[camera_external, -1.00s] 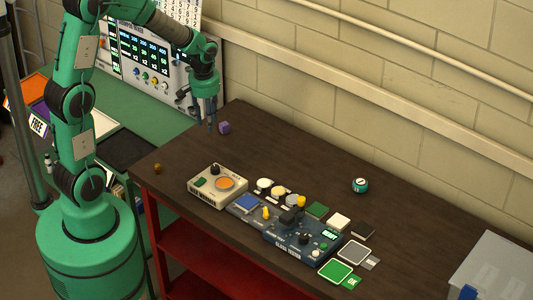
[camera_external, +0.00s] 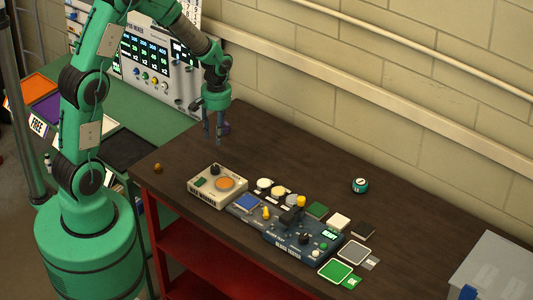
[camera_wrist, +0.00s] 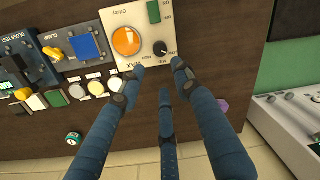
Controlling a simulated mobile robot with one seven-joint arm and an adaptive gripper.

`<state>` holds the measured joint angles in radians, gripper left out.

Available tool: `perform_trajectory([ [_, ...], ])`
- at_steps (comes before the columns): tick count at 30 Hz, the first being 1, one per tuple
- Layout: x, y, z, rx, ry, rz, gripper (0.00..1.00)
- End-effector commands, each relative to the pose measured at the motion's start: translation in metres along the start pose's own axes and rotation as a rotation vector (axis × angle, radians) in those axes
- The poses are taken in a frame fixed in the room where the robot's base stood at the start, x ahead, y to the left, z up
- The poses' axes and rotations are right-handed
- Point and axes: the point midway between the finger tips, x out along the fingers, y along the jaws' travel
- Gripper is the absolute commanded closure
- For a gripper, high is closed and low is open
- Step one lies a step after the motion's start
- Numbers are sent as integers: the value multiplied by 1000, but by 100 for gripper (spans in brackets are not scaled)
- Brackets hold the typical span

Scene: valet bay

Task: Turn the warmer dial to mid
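The warmer (camera_external: 207,196) is a cream box marked WAX with an orange disc (camera_external: 225,183) and a green rectangle on top. Its black dial (camera_external: 215,170) sits near the back corner. In the wrist view the dial (camera_wrist: 160,47) shows upside down beside small printed labels, and its exact setting is too small to tell. My gripper (camera_external: 213,139) points down above the table, behind the warmer and apart from it. In the wrist view its blue fingers (camera_wrist: 158,72) are spread and empty, with the dial showing just beyond the gap between two fingertips.
A blue gloss tester (camera_external: 290,240) with pads and knobs stands right of the warmer. A small brown ball (camera_external: 157,168) lies to the left, and a teal round object (camera_external: 360,185) stands at right. The table's back middle is clear.

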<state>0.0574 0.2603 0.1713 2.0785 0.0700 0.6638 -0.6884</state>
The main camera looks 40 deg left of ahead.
Motion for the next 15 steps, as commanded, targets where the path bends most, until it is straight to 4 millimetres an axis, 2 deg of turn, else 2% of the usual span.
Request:
perform_trajectory([
  [8,20,-1,1,0,-3,-2,67],
  [15,52,-1,1,0,-4,-3,67],
])
